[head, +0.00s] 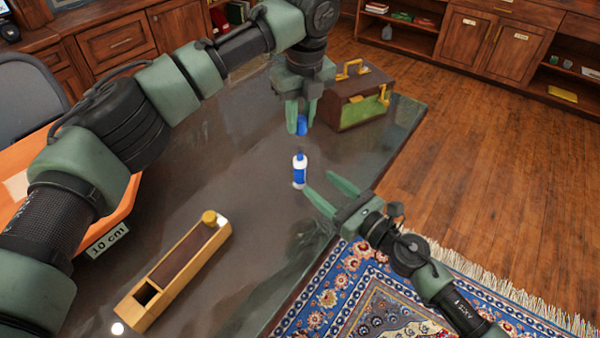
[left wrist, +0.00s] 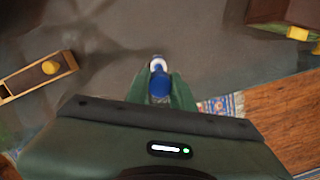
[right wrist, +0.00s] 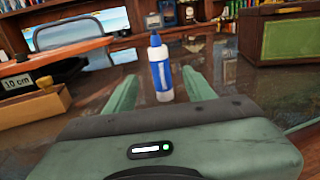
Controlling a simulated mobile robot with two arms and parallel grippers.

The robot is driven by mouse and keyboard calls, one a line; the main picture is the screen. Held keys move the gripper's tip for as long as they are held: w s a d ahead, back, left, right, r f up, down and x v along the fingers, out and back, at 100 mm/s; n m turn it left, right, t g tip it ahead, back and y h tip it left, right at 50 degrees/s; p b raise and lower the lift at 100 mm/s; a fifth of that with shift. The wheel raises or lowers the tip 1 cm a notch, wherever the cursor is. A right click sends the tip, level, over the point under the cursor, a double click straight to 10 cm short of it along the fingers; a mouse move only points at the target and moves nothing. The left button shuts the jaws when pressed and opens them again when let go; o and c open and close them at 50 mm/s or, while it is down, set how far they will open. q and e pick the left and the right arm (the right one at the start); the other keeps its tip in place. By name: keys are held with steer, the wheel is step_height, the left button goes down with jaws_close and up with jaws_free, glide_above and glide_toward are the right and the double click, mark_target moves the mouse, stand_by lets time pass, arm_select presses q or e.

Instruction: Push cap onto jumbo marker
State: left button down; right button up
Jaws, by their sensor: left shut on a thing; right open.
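The jumbo marker (head: 299,171), white with a blue band and a dark blue tip, stands upright on the dark glossy table. My left gripper (head: 302,118) is shut on the blue cap (head: 301,125) and holds it above and beyond the marker in the head view. In the left wrist view the cap (left wrist: 160,84) lies between the fingers, with the white marker (left wrist: 158,64) just past it. My right gripper (head: 325,192) is open, low at the table's edge. In the right wrist view the marker (right wrist: 160,70) stands between and beyond its two fingers.
A long wooden box (head: 180,272) with a yellow knob lies at the front left. A brown and green case (head: 358,97) with yellow handles stands at the back right. An orange surface with a "10 cm" label (head: 107,240) is at left. Table around the marker is clear.

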mark_target(300, 168)
steer(key=x, duration=1.1)
steer(key=shift+w+a, duration=0.15)
steer(key=shift+a, duration=0.05)
jaws_close()
stand_by(1.0)
